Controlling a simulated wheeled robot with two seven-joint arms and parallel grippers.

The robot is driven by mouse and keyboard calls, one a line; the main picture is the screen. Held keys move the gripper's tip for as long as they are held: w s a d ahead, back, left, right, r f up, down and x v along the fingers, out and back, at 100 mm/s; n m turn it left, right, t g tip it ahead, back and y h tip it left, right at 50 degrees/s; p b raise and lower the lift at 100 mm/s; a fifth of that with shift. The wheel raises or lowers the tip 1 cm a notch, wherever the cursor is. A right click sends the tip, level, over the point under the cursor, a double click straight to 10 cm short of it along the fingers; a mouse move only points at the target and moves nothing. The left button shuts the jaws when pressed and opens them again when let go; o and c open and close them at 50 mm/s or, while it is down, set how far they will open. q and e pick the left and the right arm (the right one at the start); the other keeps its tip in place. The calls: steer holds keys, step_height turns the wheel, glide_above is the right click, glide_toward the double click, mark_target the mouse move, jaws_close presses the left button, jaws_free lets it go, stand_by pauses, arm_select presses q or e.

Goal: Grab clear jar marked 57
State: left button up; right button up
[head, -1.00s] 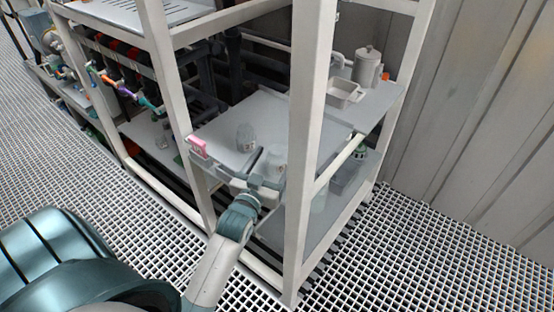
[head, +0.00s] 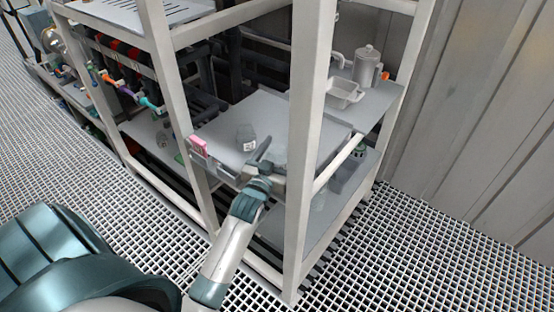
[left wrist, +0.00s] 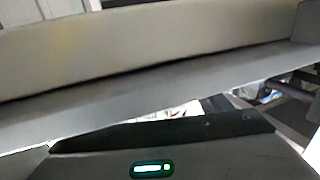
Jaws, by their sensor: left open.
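A small clear jar (head: 245,138) with a pale label stands on the grey shelf (head: 290,112) of the rack. The number on it is too small to read. A second clear shape, likely another jar (head: 281,157), shows faintly just right of my left gripper, partly hidden by it. My left gripper (head: 264,157) is open at the shelf's front edge, in front and to the right of the labelled jar and close to the second one. In the left wrist view no jar can be made out. My right gripper is not in view.
A thick pale rack post (head: 305,130) stands right of my left gripper. A pink item (head: 198,146) sits at the shelf's front left corner. A white tray (head: 345,92) and a lidded jug (head: 367,66) stand at the back right. A pale bar (left wrist: 160,45) crosses close before the wrist camera.

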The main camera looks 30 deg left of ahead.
arm_select(q)
steer(key=shift+c, duration=0.4)
steer(key=c, duration=1.1)
